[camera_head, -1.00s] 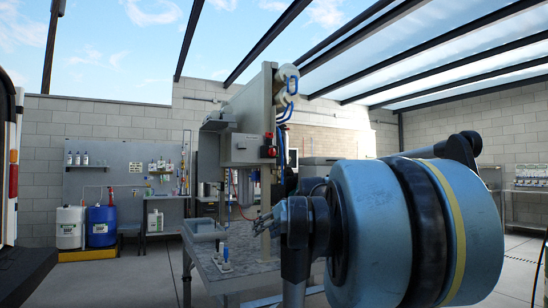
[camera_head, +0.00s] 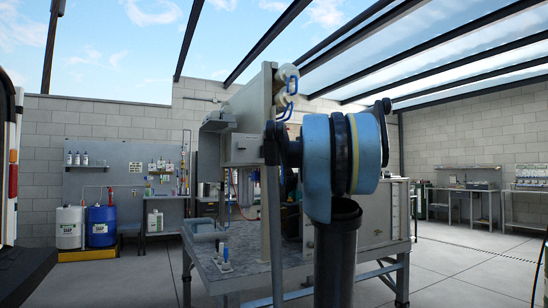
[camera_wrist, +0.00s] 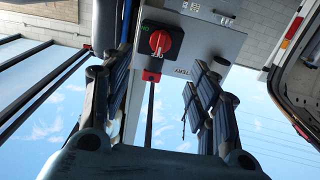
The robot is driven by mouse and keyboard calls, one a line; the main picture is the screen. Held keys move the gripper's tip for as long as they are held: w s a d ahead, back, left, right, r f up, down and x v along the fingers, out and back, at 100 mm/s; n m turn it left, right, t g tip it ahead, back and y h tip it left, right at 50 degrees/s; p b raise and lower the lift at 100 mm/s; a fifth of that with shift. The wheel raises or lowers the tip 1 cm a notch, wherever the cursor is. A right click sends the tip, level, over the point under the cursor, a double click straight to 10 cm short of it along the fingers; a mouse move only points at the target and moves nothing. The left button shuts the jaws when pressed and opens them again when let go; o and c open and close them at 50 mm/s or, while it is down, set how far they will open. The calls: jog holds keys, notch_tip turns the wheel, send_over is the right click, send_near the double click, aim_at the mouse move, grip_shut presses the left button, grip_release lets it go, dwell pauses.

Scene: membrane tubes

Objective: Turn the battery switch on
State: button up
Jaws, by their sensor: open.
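A red rotary switch (camera_wrist: 160,42) with a pale-marked knob sits on a black plate on a grey box (camera_wrist: 205,45) in the wrist view. My gripper (camera_wrist: 158,72) is open and empty. Its two fingers stand wide apart, with the switch beyond and between them; neither finger appears to touch it. A small red block (camera_wrist: 151,76) sits by the box edge close to the switch.
A workbench (camera_head: 240,268) carries the panel, with a small valve (camera_head: 225,255) on its top. A large pale cabinet (camera_head: 375,215) stands at the bench's right. Blue and white drums (camera_head: 102,226) stand far left. Open floor lies to the right.

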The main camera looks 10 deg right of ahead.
aim_at(274, 152)
jog(key=x, duration=1.3)
jog(key=shift+s, duration=0.1)
jog(key=c, duration=1.1)
